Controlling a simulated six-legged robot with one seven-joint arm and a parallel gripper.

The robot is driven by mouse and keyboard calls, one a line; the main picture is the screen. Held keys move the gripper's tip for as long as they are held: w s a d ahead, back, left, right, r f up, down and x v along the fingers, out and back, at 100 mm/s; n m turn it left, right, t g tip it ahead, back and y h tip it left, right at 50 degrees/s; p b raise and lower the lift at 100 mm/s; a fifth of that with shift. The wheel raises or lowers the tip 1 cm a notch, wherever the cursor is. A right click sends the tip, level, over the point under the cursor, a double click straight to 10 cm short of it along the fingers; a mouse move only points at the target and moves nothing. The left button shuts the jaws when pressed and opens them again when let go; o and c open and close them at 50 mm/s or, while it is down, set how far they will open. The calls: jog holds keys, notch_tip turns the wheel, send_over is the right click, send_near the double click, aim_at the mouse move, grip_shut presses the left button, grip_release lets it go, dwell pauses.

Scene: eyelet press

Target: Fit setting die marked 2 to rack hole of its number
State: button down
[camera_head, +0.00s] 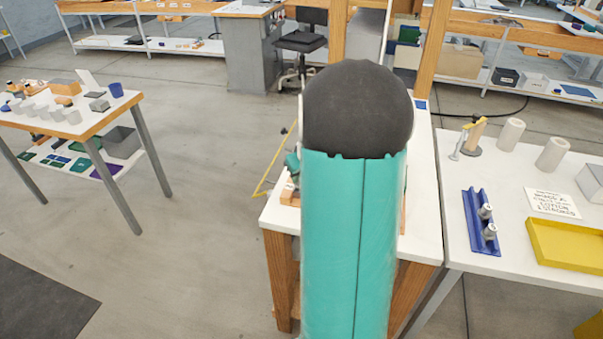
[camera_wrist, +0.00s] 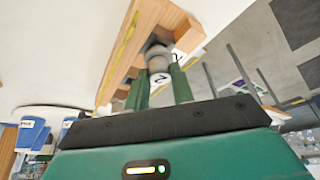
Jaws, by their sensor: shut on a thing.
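My gripper (camera_wrist: 160,84) has its green fingers shut on a grey cylindrical setting die (camera_wrist: 158,64). A white label on the die carries a mark that looks like a 2, turned sideways. The die's far end is at a dark opening in a wooden rack (camera_wrist: 128,62) in the wrist view. I cannot tell whether the die is inside the opening or just short of it. In the head view my arm hides the gripper, the die and most of the rack.
A blue holder (camera_head: 471,222) with metal cylinders, a printed card (camera_head: 552,203) and a yellow tray (camera_head: 570,247) are on the right table. A cluttered table (camera_head: 92,124) stands at left. Blue labelled containers (camera_wrist: 32,133) show in the wrist view. Floor at left is open.

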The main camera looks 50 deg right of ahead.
jog(key=shift+f, duration=0.85)
jog(key=c, duration=1.1)
grip_release()
jog(key=shift+r, duration=2.55)
